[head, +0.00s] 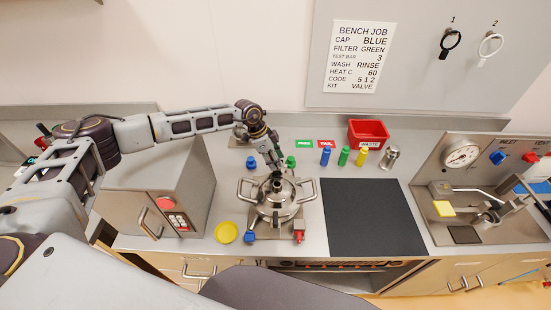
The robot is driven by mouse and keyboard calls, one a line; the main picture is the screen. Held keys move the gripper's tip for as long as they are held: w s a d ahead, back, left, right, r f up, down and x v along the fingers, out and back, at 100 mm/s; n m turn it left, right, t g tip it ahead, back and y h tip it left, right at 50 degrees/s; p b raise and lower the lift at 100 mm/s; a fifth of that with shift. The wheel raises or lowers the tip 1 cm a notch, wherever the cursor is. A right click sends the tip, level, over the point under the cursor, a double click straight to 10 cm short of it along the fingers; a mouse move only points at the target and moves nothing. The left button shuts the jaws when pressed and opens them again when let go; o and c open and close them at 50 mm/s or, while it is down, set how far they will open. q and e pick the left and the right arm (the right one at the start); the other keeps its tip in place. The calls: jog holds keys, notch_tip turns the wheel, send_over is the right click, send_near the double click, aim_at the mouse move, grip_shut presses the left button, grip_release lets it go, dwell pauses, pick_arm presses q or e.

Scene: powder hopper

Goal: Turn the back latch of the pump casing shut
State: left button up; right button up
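The pump casing (263,211) is a round metal body with a domed lid and a side handle at left and right. It stands on a square metal base on the bench. A blue knob (251,161) is at the casing's back left and a green knob (291,161) at its back right. Another blue knob (249,238) and a red part (299,231) are at the front corners. My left gripper (275,167) points down at the casing's back edge, between the two back knobs. It hides the back latch, and its finger opening is too small to tell. My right gripper is out of view.
A grey box with a red button (166,203) stands left of the casing, and a yellow dish (226,232) lies in front. A dark mat (372,217) lies right. Behind are several coloured bottles (344,156) and a red bin (368,132). A gauge station (462,155) stands far right.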

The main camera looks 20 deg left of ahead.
pick_arm(q)
grip_shut()
dwell(0.3)
